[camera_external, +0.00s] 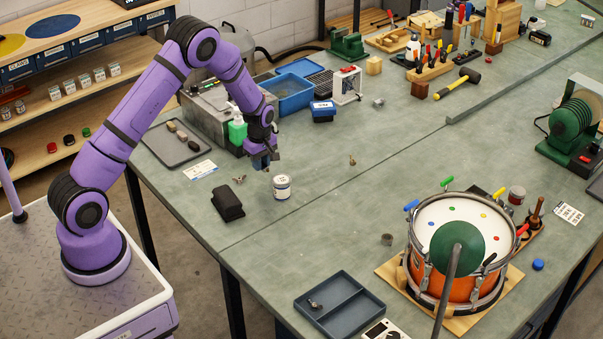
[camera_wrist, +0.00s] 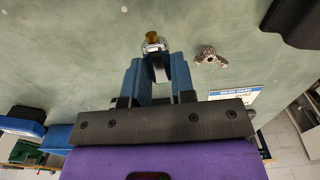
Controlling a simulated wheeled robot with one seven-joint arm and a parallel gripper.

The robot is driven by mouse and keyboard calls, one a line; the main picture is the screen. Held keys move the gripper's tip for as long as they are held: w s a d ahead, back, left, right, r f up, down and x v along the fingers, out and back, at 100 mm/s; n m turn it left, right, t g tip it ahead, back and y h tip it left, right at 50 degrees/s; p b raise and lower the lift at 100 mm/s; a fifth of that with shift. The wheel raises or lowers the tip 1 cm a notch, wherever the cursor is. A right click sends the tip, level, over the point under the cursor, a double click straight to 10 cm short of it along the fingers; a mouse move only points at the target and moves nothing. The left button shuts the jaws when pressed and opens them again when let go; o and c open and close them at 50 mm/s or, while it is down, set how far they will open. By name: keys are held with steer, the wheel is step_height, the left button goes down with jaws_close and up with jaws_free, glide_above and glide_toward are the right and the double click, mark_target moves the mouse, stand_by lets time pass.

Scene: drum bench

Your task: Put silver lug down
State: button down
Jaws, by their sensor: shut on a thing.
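My gripper (camera_external: 264,164) hangs above the left part of the bench, close behind and left of a white can (camera_external: 281,187). In the wrist view the blue fingers of my gripper (camera_wrist: 154,68) are shut on the silver lug (camera_wrist: 153,47), which has a brass-coloured end pointing away from the fingers. The lug is too small to make out in the external view. Its lower side is hidden, and I cannot tell its exact height over the bench.
A winged metal piece (camera_external: 239,180) lies near my gripper, also in the wrist view (camera_wrist: 210,56). A dark block (camera_external: 227,204) lies nearby. A two-part tray (camera_external: 345,287) holds a metal part. The orange drum (camera_external: 438,276) stands right. The mid-bench is mostly clear.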

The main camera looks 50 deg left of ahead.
glide_above(286, 167)
steer(key=shift+s+f, duration=0.15)
steer(key=shift+f, duration=2.05)
steer(key=shift+f, duration=0.2)
steer(key=c, duration=1)
jaws_free()
steer(key=shift+o, duration=0.2)
steer(key=shift+r, duration=0.1)
step_height(286, 167, up, 12)
steer(key=shift+d+r, duration=0.1)
steer(key=shift+r, duration=0.1)
